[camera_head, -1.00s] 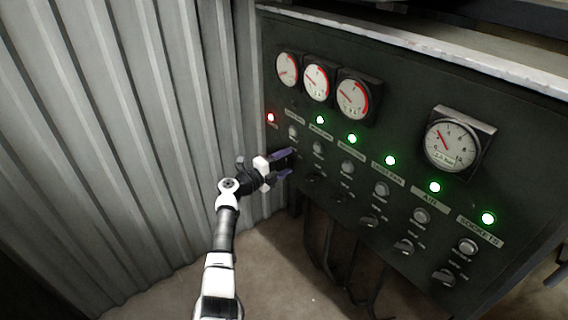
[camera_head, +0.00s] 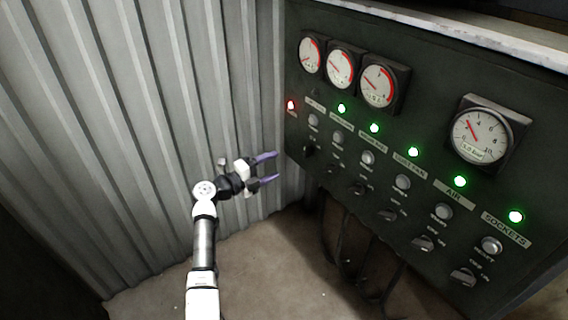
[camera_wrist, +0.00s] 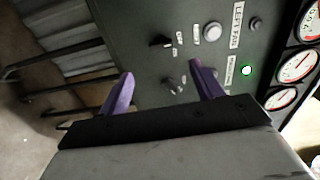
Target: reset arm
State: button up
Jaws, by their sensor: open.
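My gripper (camera_head: 272,168) is open and empty, its two purple fingers apart. In the head view it stands to the left of the dark control panel (camera_head: 330,205), in front of the corrugated wall, clear of the panel. In the wrist view my gripper (camera_wrist: 163,84) points toward the panel, with a rotary switch (camera_wrist: 160,42) and a round button (camera_wrist: 212,32) beyond the fingertips. My arm reaches up from the bottom of the head view, bent at the elbow.
The panel carries several gauges (camera_head: 378,86), a red lamp (camera_head: 291,105) at the left and several green lamps (camera_head: 413,152). The corrugated wall (camera_head: 130,130) stands on the left. Cables hang below the panel. The floor (camera_head: 270,270) near my arm is open.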

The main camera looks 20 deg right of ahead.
jog(key=shift+v, duration=0.75)
